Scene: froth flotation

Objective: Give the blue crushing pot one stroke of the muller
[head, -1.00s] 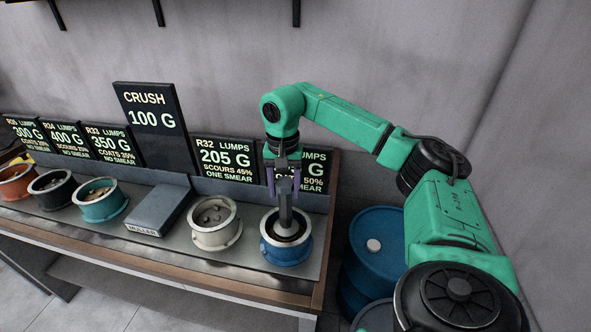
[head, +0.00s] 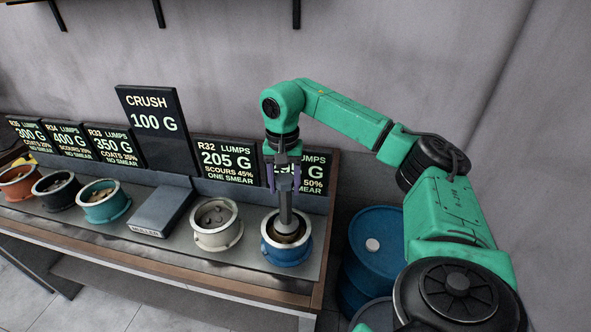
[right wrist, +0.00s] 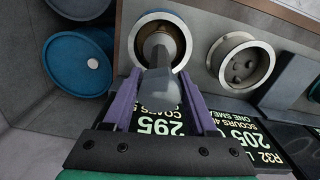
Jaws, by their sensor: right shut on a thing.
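The blue crushing pot (head: 287,256) stands at the right end of the bench, with a pale rim and a brownish inside. The grey muller (head: 286,212) stands roughly upright with its lower end inside the pot. In the right wrist view the muller (right wrist: 159,55) reaches into the pot's pale ring (right wrist: 140,22). My right gripper (head: 283,180) is above the pot, its purple fingers shut on the muller's upper end. The muller's contact with the pot floor is hidden. My left gripper is not in view.
A cream pot (head: 216,238) with lumps stands just left of the blue pot. Beyond it are the empty MULLER stand (head: 163,212), a teal pot (head: 104,208), a black pot and an orange pot. Signs line the back; CRUSH (head: 155,130) reads 100 G. Blue drums (head: 378,235) stand right of the bench.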

